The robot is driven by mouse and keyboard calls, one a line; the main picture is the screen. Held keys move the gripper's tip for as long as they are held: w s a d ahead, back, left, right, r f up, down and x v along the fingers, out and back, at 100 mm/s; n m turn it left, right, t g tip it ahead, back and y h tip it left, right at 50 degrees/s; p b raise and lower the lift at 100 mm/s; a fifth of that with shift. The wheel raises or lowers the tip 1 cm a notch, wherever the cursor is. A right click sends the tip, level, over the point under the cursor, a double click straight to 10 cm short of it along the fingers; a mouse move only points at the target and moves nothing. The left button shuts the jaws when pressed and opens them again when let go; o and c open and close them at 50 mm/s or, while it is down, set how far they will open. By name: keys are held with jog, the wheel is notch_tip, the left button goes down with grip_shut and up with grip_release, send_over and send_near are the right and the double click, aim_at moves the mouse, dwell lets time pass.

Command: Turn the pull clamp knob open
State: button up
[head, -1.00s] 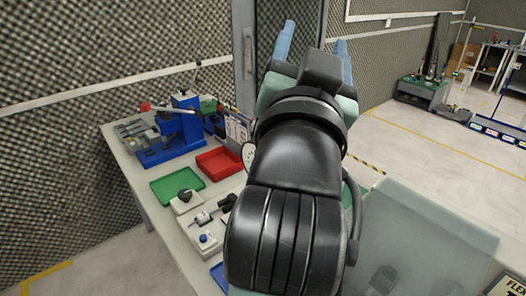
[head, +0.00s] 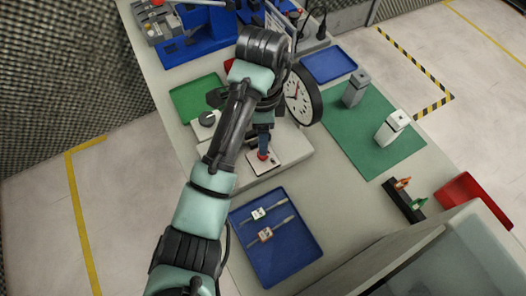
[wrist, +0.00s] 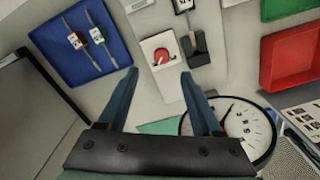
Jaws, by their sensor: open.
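A red round knob (wrist: 160,56) with a white pointer mark sits on a small white plate (wrist: 163,75) in the wrist view. In the head view the plate (head: 285,158) is on the pale board, with a bit of red by the fingertips. My gripper (wrist: 158,74) is open and empty, pointing down at this plate, with its two blue fingers apart and the knob in line with the gap. In the head view my gripper (head: 263,150) partly hides the knob. I cannot tell whether the fingertips touch the plate. A black handle (wrist: 195,45) is beside the plate.
A blue tray (head: 272,245) with two tools is in front of the board. A round dial (head: 302,98) stands close beside my wrist. A green tray (head: 197,95) is behind. A green mat (head: 365,125) with two grey blocks is at the right.

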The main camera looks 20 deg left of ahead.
notch_tip(320, 180, down, 6)
jog(key=b, duration=0.4)
jog(key=shift+w+f, duration=0.1)
jog(key=shift+f, duration=1.2)
grip_shut()
